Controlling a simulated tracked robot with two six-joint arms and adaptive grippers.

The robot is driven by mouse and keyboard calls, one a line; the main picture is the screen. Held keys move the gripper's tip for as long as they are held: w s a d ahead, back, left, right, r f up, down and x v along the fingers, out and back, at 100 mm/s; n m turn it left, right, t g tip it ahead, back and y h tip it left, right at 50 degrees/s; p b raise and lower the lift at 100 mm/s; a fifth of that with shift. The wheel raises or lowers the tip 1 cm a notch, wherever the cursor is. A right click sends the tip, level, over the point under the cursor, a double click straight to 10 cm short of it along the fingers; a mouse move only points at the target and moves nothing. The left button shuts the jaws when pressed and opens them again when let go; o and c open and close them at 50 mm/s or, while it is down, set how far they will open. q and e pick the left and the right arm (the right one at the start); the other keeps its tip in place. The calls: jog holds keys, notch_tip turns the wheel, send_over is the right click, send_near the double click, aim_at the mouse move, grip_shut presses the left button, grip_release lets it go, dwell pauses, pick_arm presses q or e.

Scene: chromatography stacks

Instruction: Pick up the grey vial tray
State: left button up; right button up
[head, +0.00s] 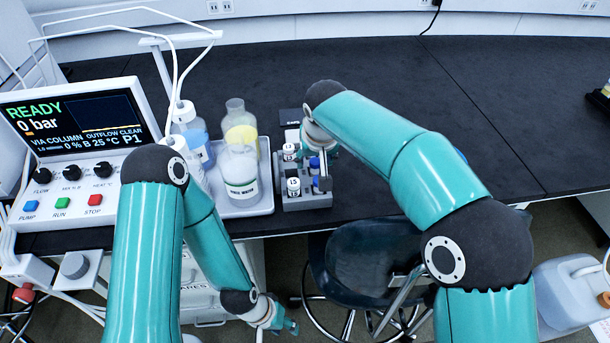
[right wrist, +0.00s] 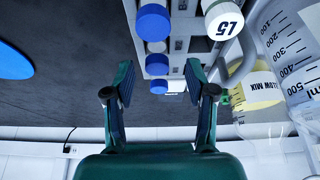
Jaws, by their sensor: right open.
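The grey vial tray (head: 307,203) stands on the dark bench near its front edge, in the middle of the head view.
Left of the tray, a light tray (head: 252,211) holds bottles, including a yellow one (head: 240,125). The pump unit with its screen (head: 75,115) stands farther left. A dark stool (head: 365,255) is below the bench edge. The bench behind is mostly clear.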

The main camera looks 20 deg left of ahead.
aim_at(316, 162)
jog(key=shift+w+x, duration=0.25)
jog(key=shift+x, duration=1.6)
jog(key=shift+d, duration=0.15)
grip_shut()
jog(key=shift+r, duration=0.1)
